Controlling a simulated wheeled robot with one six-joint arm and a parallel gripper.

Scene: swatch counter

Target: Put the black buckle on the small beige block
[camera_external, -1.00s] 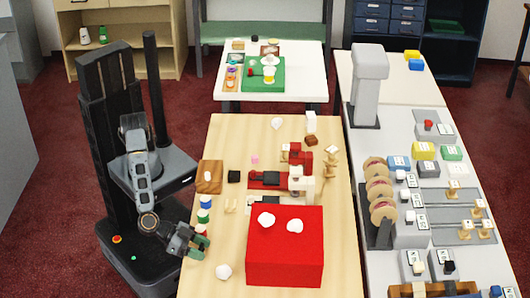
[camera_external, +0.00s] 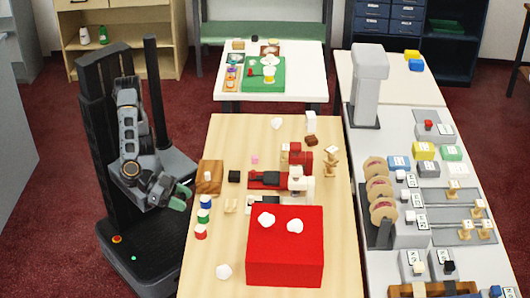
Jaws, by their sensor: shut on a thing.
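My gripper (camera_external: 181,197), with green fingers, is just off the left edge of the wooden table, close to my base. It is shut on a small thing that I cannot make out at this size. A small black block-like piece (camera_external: 234,176) lies on the left part of the table; I cannot tell whether it is the buckle. Small beige pieces (camera_external: 231,206) lie just below it, right of my gripper and apart from it. I cannot tell which of them is the small beige block.
Several coloured cylinders (camera_external: 204,216) stand along the table's left edge, below a brown wooden block (camera_external: 210,177). A large red box (camera_external: 285,262) with white lumps on top fills the front of the wooden table (camera_external: 235,138). Red fixtures (camera_external: 268,180) stand mid-table. The back left is clear.

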